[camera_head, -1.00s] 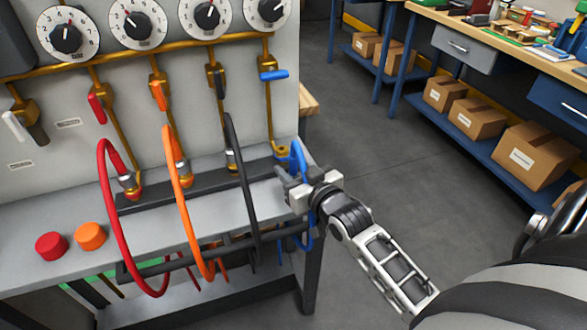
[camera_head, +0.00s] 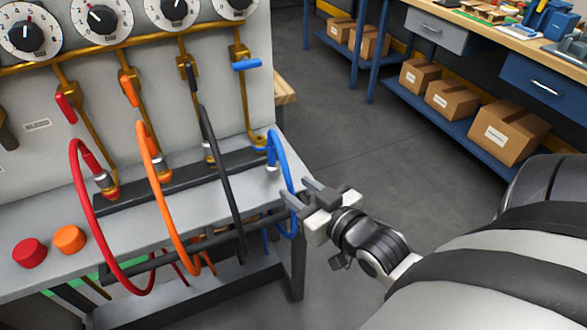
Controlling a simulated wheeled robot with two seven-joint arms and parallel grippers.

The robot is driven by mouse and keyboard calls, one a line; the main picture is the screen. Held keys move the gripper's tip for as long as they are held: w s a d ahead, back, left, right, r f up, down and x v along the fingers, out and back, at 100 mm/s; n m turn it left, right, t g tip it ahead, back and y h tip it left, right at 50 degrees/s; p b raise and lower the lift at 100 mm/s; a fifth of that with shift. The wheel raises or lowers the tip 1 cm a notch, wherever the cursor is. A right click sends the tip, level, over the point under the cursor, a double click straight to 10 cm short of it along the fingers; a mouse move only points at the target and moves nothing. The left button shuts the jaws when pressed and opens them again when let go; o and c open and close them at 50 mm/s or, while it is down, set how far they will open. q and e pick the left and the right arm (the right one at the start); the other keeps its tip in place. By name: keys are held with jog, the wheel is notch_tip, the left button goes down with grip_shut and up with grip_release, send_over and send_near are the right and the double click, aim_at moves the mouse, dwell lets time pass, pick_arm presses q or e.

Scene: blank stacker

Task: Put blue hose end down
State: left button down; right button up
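The blue hose (camera_head: 284,164) arches up from the right end of the bench and hangs down past its right edge. Its upper end with a metal collar (camera_head: 272,165) stands at the black rail, below the blue valve handle (camera_head: 247,64). My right gripper (camera_head: 297,189) is at the bench's right edge, beside the hanging part of the hose. Its two fingers are apart, and I see nothing held between them. One fingertip overlaps the hose in the picture; I cannot tell whether they touch. My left gripper is out of view.
Red (camera_head: 87,211), orange (camera_head: 154,190) and black (camera_head: 221,180) hoses loop out over the bench front to the left. Red and orange buttons (camera_head: 69,239) sit at the bench's left. The floor to the right (camera_head: 375,150) is clear, up to a shelf with boxes.

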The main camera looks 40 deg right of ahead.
jog(key=s+a+f+n+g+y, duration=0.1)
jog(key=s+a+f+g, duration=0.1)
jog(key=a+f, duration=0.4)
jog(key=s+a+f+n+g+y, duration=0.1)
jog(key=s+a+f+g+y, duration=0.1)
jog(key=a+f, duration=0.5)
jog(key=s+g, duration=0.1)
jog(key=s, duration=0.1)
jog(key=shift+s+a+n, duration=0.3)
jog(key=shift+n, duration=0.1)
